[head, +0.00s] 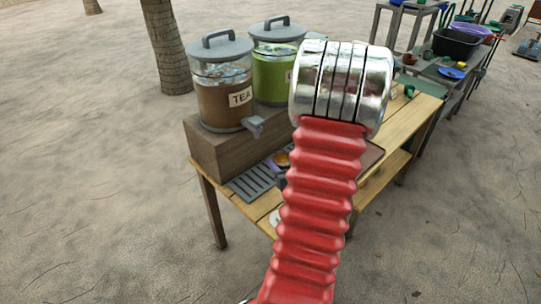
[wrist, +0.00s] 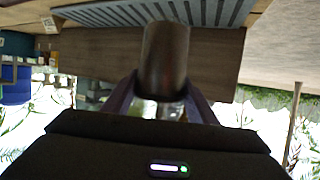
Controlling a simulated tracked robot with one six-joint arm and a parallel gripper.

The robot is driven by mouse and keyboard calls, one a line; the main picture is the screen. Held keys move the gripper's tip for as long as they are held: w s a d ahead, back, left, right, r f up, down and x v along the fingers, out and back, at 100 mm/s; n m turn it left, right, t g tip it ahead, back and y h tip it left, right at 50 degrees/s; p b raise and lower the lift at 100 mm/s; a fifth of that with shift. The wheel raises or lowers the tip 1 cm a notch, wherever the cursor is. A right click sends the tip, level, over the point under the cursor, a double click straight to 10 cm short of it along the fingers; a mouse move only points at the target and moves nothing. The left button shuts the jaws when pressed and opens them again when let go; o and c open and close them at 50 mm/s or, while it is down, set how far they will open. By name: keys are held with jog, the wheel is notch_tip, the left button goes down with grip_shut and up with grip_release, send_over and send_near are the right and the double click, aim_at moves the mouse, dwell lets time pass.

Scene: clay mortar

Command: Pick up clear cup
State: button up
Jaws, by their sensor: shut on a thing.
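In the wrist view a see-through, brown-tinted cup (wrist: 165,55) stands out between the two fingers of my gripper (wrist: 164,92). The fingers are shut on its sides, near the end closest to the camera. The brown wood behind makes its edges and any contents hard to read. In the head view my red ribbed arm hides most of the gripper. A small orange-brown round thing (head: 282,159) with a purple edge shows just left of the arm, above the grey slatted drip tray; I cannot tell whether it is the cup.
A tea dispenser (head: 222,100) with a grey tap (head: 254,125) and a green drink dispenser (head: 275,72) stand on a wooden block (head: 215,150). The slatted drip tray (head: 253,182) lies in front. More tables with a black tub (head: 457,42) stand behind at right.

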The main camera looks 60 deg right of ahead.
jog(key=s+a, duration=0.1)
jog(key=s, duration=0.5)
jog(key=shift+s+a, duration=0.25)
jog(key=shift+s, duration=0.15)
jog(key=shift+w, duration=0.1)
jog(key=w+a+r+n+t+y, duration=0.1)
jog(key=w+a, duration=0.4)
jog(key=w, duration=0.3)
jog(key=w+a+r+n+y, duration=0.1)
jog(key=w+a+r, duration=0.1)
jog(key=w+a, duration=0.5)
jog(key=w+a+r+n+t+y, duration=0.1)
jog(key=w+a+y, duration=0.15)
jog(key=w, duration=0.75)
jog(key=w+a+r+n+y, duration=0.1)
jog(key=w+a, duration=0.3)
jog(key=a, duration=0.6)
jog(key=w+a+r+n+y, duration=0.1)
jog(key=w+a, duration=0.3)
jog(key=a, duration=0.6)
jog(key=w+a+r+n+y, duration=0.1)
jog(key=w+a, duration=0.3)
jog(key=a, duration=0.7)
jog(key=shift+r+n+t, duration=0.15)
jog(key=shift+n+t, duration=0.15)
jog(key=shift+n, duration=0.2)
jog(key=shift+y, duration=0.25)
